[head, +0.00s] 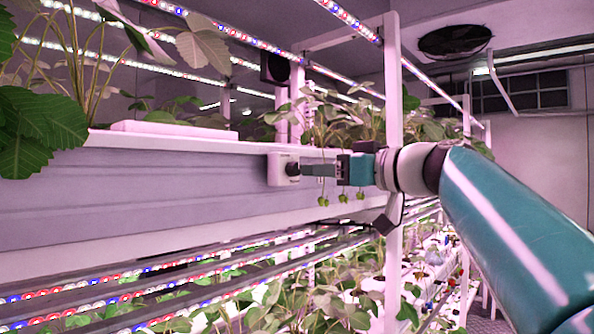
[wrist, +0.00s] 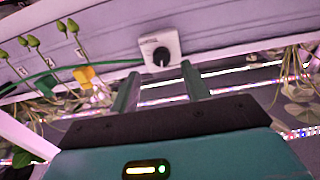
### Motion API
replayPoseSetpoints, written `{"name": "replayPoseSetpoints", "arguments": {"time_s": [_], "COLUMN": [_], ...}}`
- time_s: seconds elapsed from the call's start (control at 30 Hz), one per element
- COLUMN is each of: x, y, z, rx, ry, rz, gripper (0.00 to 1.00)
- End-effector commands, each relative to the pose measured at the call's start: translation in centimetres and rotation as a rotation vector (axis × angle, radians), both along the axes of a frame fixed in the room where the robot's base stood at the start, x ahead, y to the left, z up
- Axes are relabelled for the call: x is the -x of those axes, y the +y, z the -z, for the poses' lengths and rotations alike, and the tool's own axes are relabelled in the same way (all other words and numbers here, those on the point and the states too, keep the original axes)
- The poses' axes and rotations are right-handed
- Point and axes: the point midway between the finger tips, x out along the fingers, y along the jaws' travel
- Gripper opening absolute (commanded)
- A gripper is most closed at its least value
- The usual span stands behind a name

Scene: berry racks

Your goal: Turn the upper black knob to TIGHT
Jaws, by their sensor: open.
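A black knob (wrist: 161,56) sits on a small white plate (wrist: 160,43) fixed to the grey side of the upper trough. In the head view the knob (head: 293,169) is small and partly hidden by my fingertips. Its markings cannot be read, and its setting is not clear. My gripper (head: 304,170) comes in from the right with its fingers level, just in front of the plate. In the wrist view my gripper (wrist: 161,72) is open, one finger to each side of the knob, and nothing is between the fingers. Whether they touch it cannot be told.
Green unripe berries (head: 343,198) hang just below my gripper. A white rack post (head: 393,90) stands beside my wrist. The wrist view shows a yellow clip (wrist: 85,76) and a green tube (wrist: 112,63) left of the knob. Lit lower shelves with leafy plants (head: 270,295) lie below.

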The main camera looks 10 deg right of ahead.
Motion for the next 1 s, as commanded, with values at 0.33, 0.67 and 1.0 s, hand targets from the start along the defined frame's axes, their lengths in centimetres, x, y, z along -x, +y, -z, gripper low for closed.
{"name": "replayPoseSetpoints", "arguments": {"time_s": [0.33,0.67,1.0], "x": [-3.4,-3.5,-3.5], "y": [2.8,3.0,2.9], "z": [0.0,0.0,0.0], "rx": [0.0,-0.001,-0.002], "ry": [0.0,-0.001,0.002], "rz": [0.001,0.001,0.002], "gripper": [0.47,0.39,0.03]}}
